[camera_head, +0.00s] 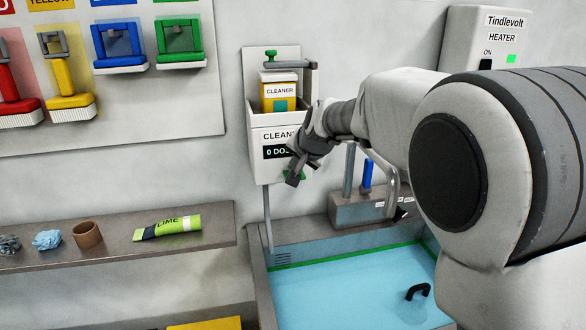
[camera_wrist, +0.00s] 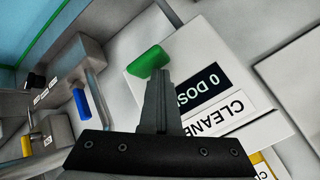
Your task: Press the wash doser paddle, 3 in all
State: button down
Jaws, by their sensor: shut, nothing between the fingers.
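The wash doser (camera_head: 262,135) is a white wall unit labelled CLEANER, with a dark display whose visible part reads "0 DOS". A yellow CLEANER container (camera_head: 279,92) sits in its top. Its green paddle (camera_wrist: 149,62) is at the bottom of the unit; in the head view it is mostly hidden behind my gripper. My gripper (camera_head: 293,177) is shut and empty, in front of the doser's lower part. In the wrist view my fingertips (camera_wrist: 156,75) overlap the paddle's edge; I cannot tell whether they touch it. The display (camera_wrist: 200,90) also shows there, turned over.
A sink basin (camera_head: 340,290) with blue water lies below, with a tap block (camera_head: 372,210) and blue lever (camera_head: 367,174) to the right. A shelf (camera_head: 115,250) with a LIME tube (camera_head: 168,228) is left. A heater box (camera_head: 485,40) hangs upper right.

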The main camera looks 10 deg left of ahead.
aim_at(295, 128)
jog(key=shift+f, duration=0.25)
jog(key=shift+r, duration=0.1)
jog(key=shift+r+p, duration=1.3)
jog(key=shift+r, duration=0.3)
notch_tip(295, 128, up, 6)
jog(key=p, duration=0.5)
jog(key=shift+r, duration=0.1)
dwell(1.8)
